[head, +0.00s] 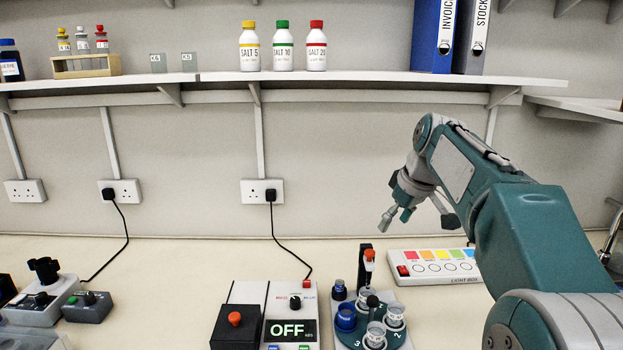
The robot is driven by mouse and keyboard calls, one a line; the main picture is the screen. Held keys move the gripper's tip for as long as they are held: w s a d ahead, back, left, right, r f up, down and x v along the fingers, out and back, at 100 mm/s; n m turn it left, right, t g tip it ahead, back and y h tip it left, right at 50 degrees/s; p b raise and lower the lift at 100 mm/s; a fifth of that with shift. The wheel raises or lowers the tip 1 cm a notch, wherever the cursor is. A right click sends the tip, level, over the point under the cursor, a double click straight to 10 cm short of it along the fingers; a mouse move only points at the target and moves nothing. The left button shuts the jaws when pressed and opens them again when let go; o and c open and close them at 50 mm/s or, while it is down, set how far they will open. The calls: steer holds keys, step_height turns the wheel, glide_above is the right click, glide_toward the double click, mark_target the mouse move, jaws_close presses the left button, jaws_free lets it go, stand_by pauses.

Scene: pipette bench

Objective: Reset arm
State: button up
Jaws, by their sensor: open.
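My gripper (398,214) is at the end of my teal arm, in the right half of the head view. It hangs in the air above the bench, in front of the back wall. It is open, and I see nothing between its fingers. The arm reaches in from the lower right and bends down at the wrist. The bench (190,262) lies below it.
A device reading OFF (290,315), a carousel with vials (372,325) and a light box (435,266) stand on the bench. Grey devices (88,306) are at left. A shelf (330,77) above holds three SALT bottles (284,50) and binders (433,35).

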steer(key=s+a+f+m+h, duration=0.1)
steer(key=s+m, duration=0.1)
steer(key=s, duration=0.6)
steer(key=s+a+f+m, duration=0.1)
steer(key=s+f+m, duration=0.1)
steer(key=s, duration=0.7)
steer(key=s+f+m+t+h, duration=0.1)
steer(key=s+f+m, duration=0.1)
steer(key=s+f, duration=0.8)
steer(key=s, duration=0.3)
steer(key=shift+s+m+t, duration=0.3)
steer(key=shift+s+t, duration=0.1)
